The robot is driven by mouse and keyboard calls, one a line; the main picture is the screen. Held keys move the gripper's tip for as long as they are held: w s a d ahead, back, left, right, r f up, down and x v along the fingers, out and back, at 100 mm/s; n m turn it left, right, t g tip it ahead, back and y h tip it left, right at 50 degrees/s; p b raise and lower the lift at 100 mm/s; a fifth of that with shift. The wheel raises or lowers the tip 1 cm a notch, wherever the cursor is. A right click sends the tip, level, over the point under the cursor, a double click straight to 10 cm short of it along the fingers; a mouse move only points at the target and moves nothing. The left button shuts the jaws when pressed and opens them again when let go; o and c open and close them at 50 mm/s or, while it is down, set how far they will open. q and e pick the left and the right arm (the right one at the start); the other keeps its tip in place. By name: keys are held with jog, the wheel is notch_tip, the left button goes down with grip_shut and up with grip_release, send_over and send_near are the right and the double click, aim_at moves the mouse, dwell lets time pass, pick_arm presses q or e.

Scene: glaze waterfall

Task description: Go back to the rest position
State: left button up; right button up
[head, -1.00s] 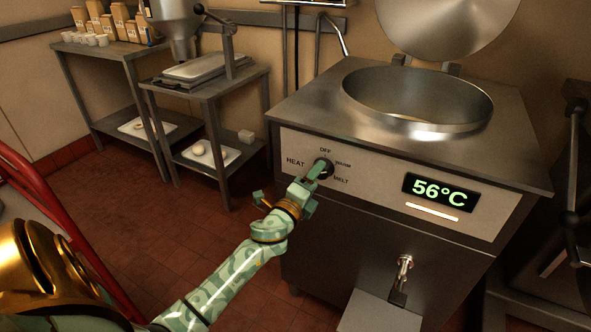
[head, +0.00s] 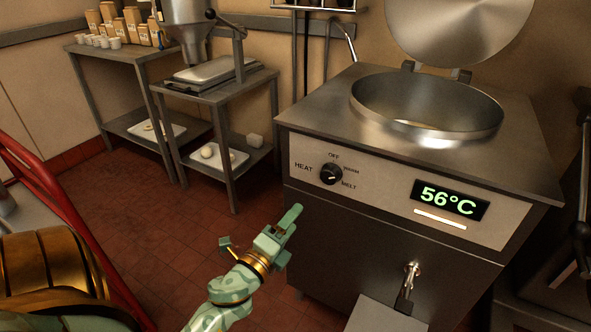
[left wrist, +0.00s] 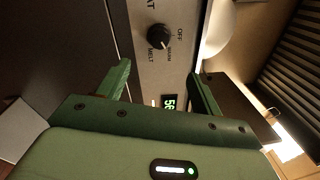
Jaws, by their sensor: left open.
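My left gripper (head: 283,222) is open and empty in the head view, in front of and below the kettle's control panel, clear of it. In the left wrist view its two green fingers (left wrist: 160,85) stand apart with nothing between them. The black heat knob (head: 331,174) sits on the panel among the labels OFF, WARM and MELT; it also shows in the left wrist view (left wrist: 158,37), beyond the fingertips. The display (head: 449,199) reads 56°C. My right gripper is not in view.
The steel kettle (head: 428,105) has its lid (head: 460,30) raised and a tap (head: 408,285) on its front. Steel side tables (head: 222,86) hold a press, cartons and trays at the back left. A red rail (head: 70,215) runs along the left. Red tiled floor lies open between.

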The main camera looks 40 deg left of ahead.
pick_arm(q)
notch_tip(320, 180, down, 15)
jog(key=s+n+g, duration=0.2)
jog(key=n+g, duration=0.2)
jog(key=n, duration=0.3)
jog(key=s+d+f+n+g+h+p, duration=0.1)
jog(key=s+d+f+n+g+p, duration=0.15)
jog(key=s+f, duration=0.55)
jog(key=s+d+f+n+g+h+p, duration=0.1)
jog(key=s+d+f+n+g, duration=0.3)
jog(key=f, duration=0.5)
jog(key=s+d+f+n+g+p, duration=0.1)
jog(key=s+d+f+g, duration=0.15)
jog(key=s, duration=0.45)
jog(key=s+d+f+g+p, duration=0.15)
jog(key=s+f, duration=0.25)
jog(key=s, duration=0.4)
jog(key=s+g+h+p, duration=0.1)
jog(key=s+g+p, duration=0.3)
jog(key=s, duration=1.5)
jog(key=shift+r+n+p, duration=0.3)
jog(key=shift+r+n, duration=0.05)
jog(key=shift+r, duration=0.05)
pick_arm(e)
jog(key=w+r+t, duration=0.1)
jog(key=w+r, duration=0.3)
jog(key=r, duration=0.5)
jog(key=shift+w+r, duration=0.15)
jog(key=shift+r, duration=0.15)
